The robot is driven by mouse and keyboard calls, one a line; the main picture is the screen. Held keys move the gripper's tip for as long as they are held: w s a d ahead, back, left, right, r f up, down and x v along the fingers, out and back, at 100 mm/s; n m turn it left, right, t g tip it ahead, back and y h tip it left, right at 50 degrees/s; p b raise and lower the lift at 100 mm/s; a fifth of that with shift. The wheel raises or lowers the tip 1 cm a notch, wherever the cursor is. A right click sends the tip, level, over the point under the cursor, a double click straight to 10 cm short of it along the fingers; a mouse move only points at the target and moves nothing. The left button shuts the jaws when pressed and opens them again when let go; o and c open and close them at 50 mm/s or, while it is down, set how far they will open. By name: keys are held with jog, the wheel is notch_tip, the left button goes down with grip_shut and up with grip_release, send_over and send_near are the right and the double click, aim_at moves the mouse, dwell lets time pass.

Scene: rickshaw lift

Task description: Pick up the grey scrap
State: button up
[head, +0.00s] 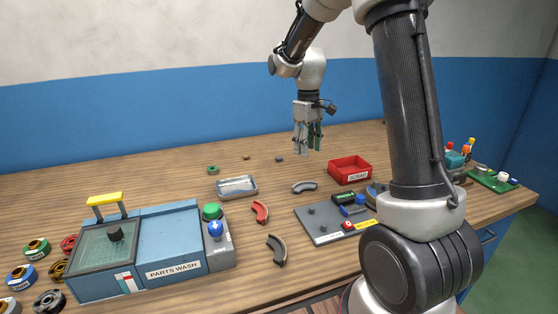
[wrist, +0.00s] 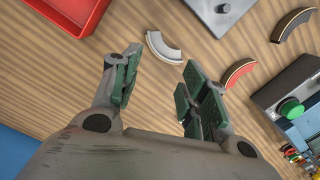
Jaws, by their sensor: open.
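A small dark grey lump (head: 279,159), which looks like the grey scrap, lies on the bare wooden table toward the back. I cannot make it out in the wrist view, where my gripper's body covers the lower part. My gripper (head: 308,150) points down above the table, a little to the right of the lump in the head view. Its green-padded fingers are apart with nothing between them, as the wrist view also shows (wrist: 158,82). A light grey curved piece (head: 304,187) lies nearer the front and shows beyond the fingertips in the wrist view (wrist: 163,46).
A red bin (head: 349,171) labelled SCRAP stands to the right. A small brown bit (head: 246,157), a green ring (head: 212,170), a metal tray (head: 236,187), red (head: 260,212) and dark (head: 276,250) curved pieces, a grey fixture plate (head: 315,235) and the PARTS WASH box (head: 170,242) occupy the table.

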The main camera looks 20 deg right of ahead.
aim_at(280, 157)
jog(key=w+f+n, duration=0.2)
jog(key=w, duration=0.2)
jog(key=w+f+n, duration=0.2)
jog(key=w+f, duration=0.1)
jog(key=w, duration=0.2)
jog(key=w+f+n, duration=0.2)
jog(key=w+f, duration=0.1)
jog(key=w, duration=0.2)
jog(key=shift+w+a+f+n, duration=0.1)
jog(key=shift+a+f+n, duration=0.15)
jog(key=shift+a+n, duration=0.1)
jog(key=w, duration=0.1)
jog(key=w+n, duration=0.1)
jog(key=shift+w+r+n+t, duration=0.25)
jog(key=shift+w+n+t, duration=0.1)
jog(key=shift+w+t, duration=0.05)
jog(key=w+r+n, duration=0.2)
jog(key=r+n, duration=0.1)
jog(key=shift+w+t, duration=0.4)
jog(key=shift+f+n, duration=0.1)
jog(key=shift+n, duration=1)
jog(key=shift+f, duration=0.25)
jog(key=f, duration=0.7)
jog(key=shift+w+a+f, duration=0.15)
jog(key=shift+w+a, duration=0.05)
jog(key=shift+a, duration=0.15)
jog(key=c, duration=0.7)
jog(key=shift+c, duration=0.2)
